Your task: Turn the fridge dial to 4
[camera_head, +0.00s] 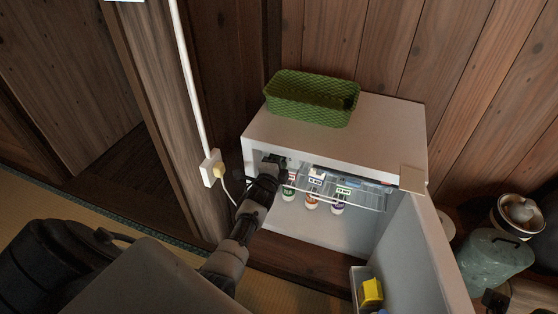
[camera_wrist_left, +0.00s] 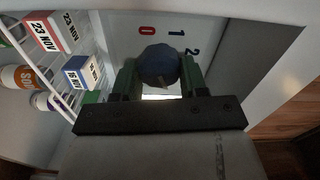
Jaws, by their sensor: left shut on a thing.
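The small white fridge (camera_head: 290,132) stands open against the wood wall, its door (camera_head: 425,255) swung out to the right. The dial (camera_wrist_left: 158,64) is a dark blue-grey round knob on the fridge's inner wall in the left wrist view. Red 0 and dark blue 1 and 2 show beside it; other numbers are hidden. My left gripper (camera_wrist_left: 158,80) has its green fingers on either side of the dial, shut on it. In the head view my left gripper (camera_head: 272,168) reaches into the fridge's upper left, where the dial is hidden. My right gripper is not in view.
A wire shelf (camera_head: 372,199) with cartons and bottles is close beside my left gripper. A green basket (camera_head: 310,112) sits on the fridge top. A yellow item (camera_head: 371,293) is in the door. A wall socket (camera_head: 211,168) with a cord is left of the fridge.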

